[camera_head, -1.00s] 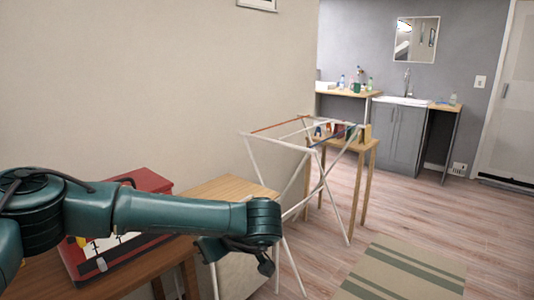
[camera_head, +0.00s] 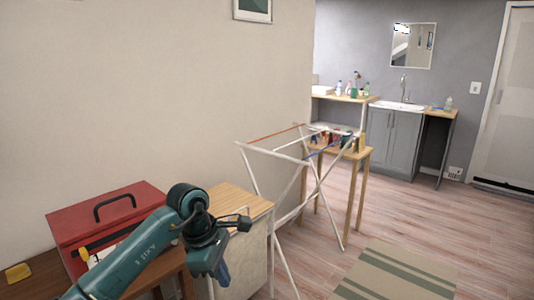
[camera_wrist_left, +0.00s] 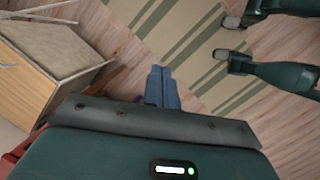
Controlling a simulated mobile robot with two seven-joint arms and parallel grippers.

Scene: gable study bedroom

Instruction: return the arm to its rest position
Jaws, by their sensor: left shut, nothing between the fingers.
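My left arm comes in from the lower left in the head view, dark green, with its wrist bent over beside the wooden cabinet. My left gripper (camera_head: 222,273) hangs down from it, in front of the cabinet, and holds nothing. In the left wrist view its two blue fingers (camera_wrist_left: 163,88) lie together, shut, with floor and striped rug beyond them. My right gripper does not show in the head view.
A red toolbox (camera_head: 105,212) stands on a brown table (camera_head: 40,275) at left, close to my arm. The wooden cabinet (camera_head: 236,200) is behind the wrist. A white drying rack (camera_head: 275,153) stands right of it. A striped rug (camera_head: 400,272) lies on open floor.

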